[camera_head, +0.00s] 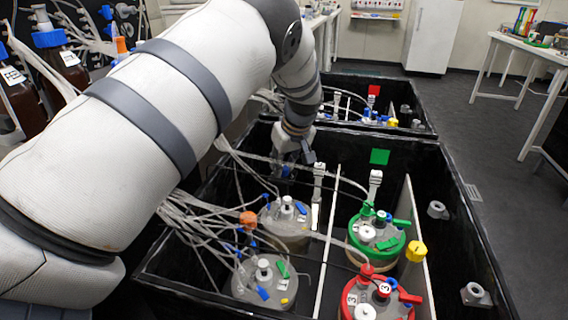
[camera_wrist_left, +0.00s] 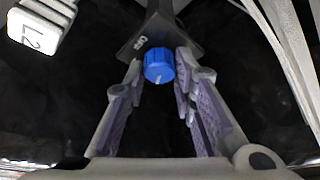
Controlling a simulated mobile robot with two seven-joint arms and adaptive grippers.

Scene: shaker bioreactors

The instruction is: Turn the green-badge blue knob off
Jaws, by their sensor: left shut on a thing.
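The blue knob (camera_wrist_left: 159,66) has a white pointer line on its face and sits on a dark bracket in the left wrist view. My left gripper (camera_head: 296,158) reaches down into the near black box by its far wall, and its two fingers are shut on the knob from both sides. In the head view a small patch of blue shows just below the gripper; the arm and fingers hide most of that spot. The green badge (camera_head: 380,156) is on the far wall of the near box, right of the gripper. My right gripper is not in view.
The near box holds a green-lidded vessel (camera_head: 377,240), a red-lidded vessel (camera_head: 375,300) and grey-lidded vessels with many tubes. A white tag marked L2 (camera_wrist_left: 38,32) is close to the gripper. A second box with a red badge (camera_head: 374,90) stands behind.

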